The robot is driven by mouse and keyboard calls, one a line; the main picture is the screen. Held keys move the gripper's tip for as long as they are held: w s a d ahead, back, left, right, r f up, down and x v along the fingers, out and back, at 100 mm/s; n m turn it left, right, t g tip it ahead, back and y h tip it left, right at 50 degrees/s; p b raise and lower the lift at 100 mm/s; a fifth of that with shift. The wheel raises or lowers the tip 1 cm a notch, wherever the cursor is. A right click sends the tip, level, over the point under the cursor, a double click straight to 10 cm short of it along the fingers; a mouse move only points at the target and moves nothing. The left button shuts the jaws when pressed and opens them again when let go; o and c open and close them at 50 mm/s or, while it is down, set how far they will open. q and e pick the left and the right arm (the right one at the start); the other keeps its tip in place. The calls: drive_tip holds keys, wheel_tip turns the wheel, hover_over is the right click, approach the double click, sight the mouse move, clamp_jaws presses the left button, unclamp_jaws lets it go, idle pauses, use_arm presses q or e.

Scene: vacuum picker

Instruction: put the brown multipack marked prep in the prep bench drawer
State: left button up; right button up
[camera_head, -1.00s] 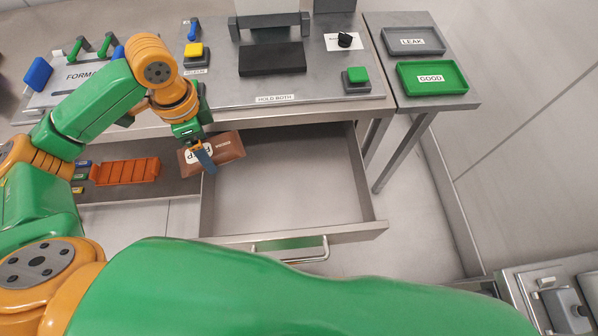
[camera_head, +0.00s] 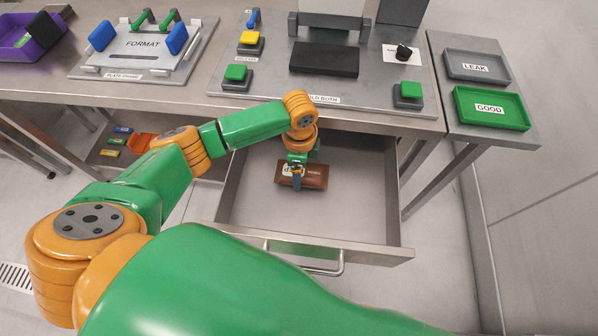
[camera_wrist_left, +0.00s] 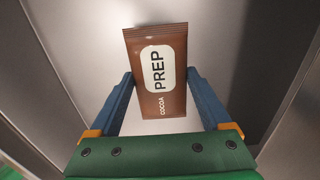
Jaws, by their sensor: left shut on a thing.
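The brown multipack (camera_head: 315,177) carries a white label reading PREP and the word COCOA, clear in the left wrist view (camera_wrist_left: 173,100). My left gripper (camera_head: 298,182) is shut on it, with a blue finger at each side of the pack in the left wrist view (camera_wrist_left: 160,92). The pack is over the inside of the open prep bench drawer (camera_head: 245,195), near its middle. I cannot tell whether the pack touches the drawer floor. The drawer is otherwise empty where it shows. My right gripper is not in view.
The bench top (camera_head: 222,101) lies behind the drawer, with buttons and a black pad (camera_head: 324,60). Grey LEAK (camera_head: 477,66) and green GOOD (camera_head: 492,108) trays stand at right. An orange rack (camera_head: 143,143) sits under the bench at left. The drawer's front handle (camera_head: 310,268) sticks out.

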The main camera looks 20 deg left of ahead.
use_arm(q)
drive_tip(key=shift+f, duration=0.8)
drive_tip(key=shift+f, duration=0.1)
drive_tip(key=o, duration=1.3)
drive_tip(key=shift+o, duration=0.2)
wheel_tip(320, 180, up, 12)
drive_tip(key=p, duration=0.2)
